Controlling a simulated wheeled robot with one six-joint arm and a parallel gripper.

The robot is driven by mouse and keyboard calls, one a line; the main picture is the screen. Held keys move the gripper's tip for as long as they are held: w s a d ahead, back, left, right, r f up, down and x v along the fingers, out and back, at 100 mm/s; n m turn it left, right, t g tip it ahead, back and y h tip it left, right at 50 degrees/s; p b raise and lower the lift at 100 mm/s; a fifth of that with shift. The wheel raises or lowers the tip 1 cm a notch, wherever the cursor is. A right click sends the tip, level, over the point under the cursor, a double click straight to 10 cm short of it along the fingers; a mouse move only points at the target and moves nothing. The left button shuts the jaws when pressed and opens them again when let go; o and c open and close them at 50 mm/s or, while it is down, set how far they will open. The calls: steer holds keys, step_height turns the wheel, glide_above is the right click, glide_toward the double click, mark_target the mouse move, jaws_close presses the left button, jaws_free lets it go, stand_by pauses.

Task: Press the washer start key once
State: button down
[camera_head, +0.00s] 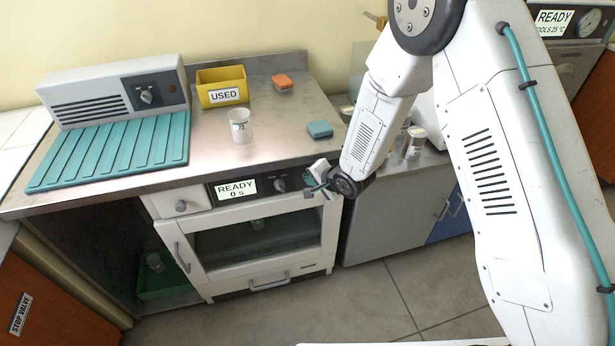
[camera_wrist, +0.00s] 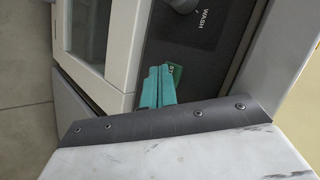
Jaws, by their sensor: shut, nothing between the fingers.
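The washer (camera_head: 312,262) stands under the steel counter, with a white-framed glass door. Its panel display (camera_head: 236,188) reads "READY 0 s", and a dark knob (camera_head: 279,185) sits right of it. In the wrist view the panel (camera_wrist: 208,45) carries the word "WASH" beside the knob (camera_wrist: 183,4). A small green key (camera_wrist: 177,71) with partly covered lettering lies at the tips of my teal fingers. My gripper (camera_head: 312,180) is shut and empty at the panel's right end; it also shows in the wrist view (camera_wrist: 160,70). I cannot tell whether the fingertips touch the key.
On the counter (camera_head: 270,130) are a yellow "USED" bin (camera_head: 222,80), a white cup (camera_head: 240,126), an orange sponge (camera_head: 282,82), a teal sponge (camera_head: 320,129) and a ribbed teal mat (camera_head: 115,150). A grey cabinet (camera_head: 385,225) stands right of the washer. The floor in front is clear.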

steer(key=shift+w, duration=0.25)
stand_by(0.5)
steer(key=shift+s+d, duration=0.15)
steer(key=shift+s, duration=0.6)
steer(key=shift+s+d, duration=0.25)
steer(key=shift+s, duration=0.55)
steer(key=shift+s+d, duration=0.2)
steer(key=shift+s, duration=0.6)
steer(key=shift+s+d, duration=0.25)
steer(key=shift+s, duration=0.55)
